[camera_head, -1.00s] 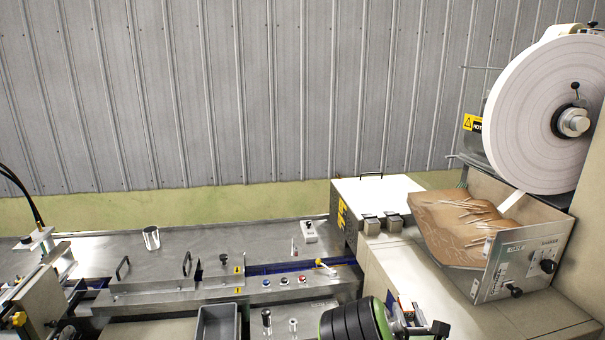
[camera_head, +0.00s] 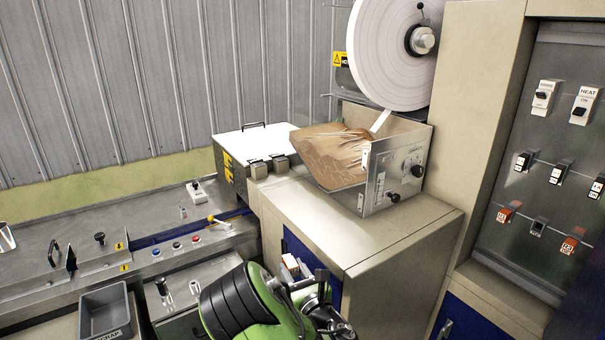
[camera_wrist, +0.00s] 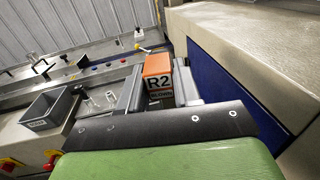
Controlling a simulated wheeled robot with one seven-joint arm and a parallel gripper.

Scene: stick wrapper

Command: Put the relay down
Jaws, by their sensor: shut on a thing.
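My gripper (camera_wrist: 159,68) is shut on the relay (camera_wrist: 157,84), a small block with an orange top and a white face marked "R2" and "BLOWN". One finger lies on each side of it in the wrist view. The relay is held in the air, apart from any surface.
A grey bin (camera_head: 106,312), apparently lettered "SCRAP", is at lower left; it also shows in the wrist view (camera_wrist: 48,112). An electrical panel (camera_head: 560,130) with switches and orange relays is at right. The beige cabinet top (camera_head: 350,225) has bare room before the stick hopper.

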